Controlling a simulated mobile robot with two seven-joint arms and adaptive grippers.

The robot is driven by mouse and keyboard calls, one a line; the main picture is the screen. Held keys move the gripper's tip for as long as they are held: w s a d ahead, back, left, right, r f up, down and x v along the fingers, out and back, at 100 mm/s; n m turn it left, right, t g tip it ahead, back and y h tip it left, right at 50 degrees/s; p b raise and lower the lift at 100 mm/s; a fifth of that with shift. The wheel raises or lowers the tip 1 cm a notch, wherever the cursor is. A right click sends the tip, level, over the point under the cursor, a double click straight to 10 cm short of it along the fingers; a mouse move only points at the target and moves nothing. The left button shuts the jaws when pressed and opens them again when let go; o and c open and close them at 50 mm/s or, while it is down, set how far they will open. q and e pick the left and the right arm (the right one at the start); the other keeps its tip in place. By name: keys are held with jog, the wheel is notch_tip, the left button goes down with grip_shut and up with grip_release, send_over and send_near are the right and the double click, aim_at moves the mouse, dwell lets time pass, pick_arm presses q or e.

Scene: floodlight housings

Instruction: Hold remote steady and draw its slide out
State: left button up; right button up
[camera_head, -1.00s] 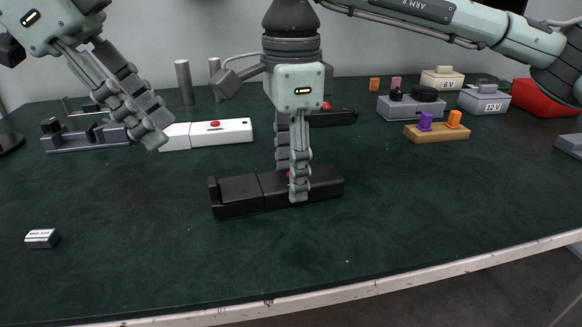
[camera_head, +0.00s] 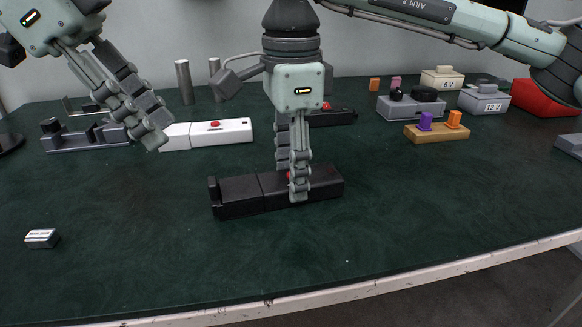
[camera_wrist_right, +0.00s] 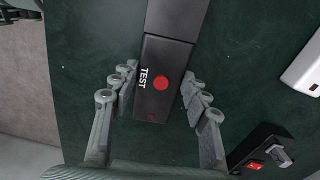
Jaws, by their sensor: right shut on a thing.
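The black remote (camera_head: 325,182) lies on the dark green table in the middle of the head view. A seam splits it from its left part, a black slide (camera_head: 235,194) with a raised end tab. In the right wrist view the remote (camera_wrist_right: 154,104) shows a red button and the word TEST. My right gripper (camera_head: 294,192) points down and is shut on the remote, one finger on each long side; the fingers (camera_wrist_right: 160,103) flank the button. My left gripper (camera_head: 156,132) hangs in the air at the upper left, away from the black remote. Its fingers overlap in this view.
A white remote (camera_head: 232,130) with a red button lies behind. A small silver battery (camera_head: 41,239) lies at the front left. A grey fixture (camera_head: 85,140) stands at the back left. Boxes and a wooden block (camera_head: 436,134) stand at the back right.

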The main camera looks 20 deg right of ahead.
aim_at(210, 181)
pick_arm(q)
jog(key=shift+o, duration=0.9)
jog(key=shift+s+d+r, duration=0.1)
jog(key=shift+d+r, duration=0.05)
jog(key=shift+r, duration=0.15)
jog(key=shift+n+y, duration=0.5)
jog(key=shift+y, duration=0.1)
jog(key=x, duration=1)
jog(key=shift+d, duration=0.45)
grip_shut()
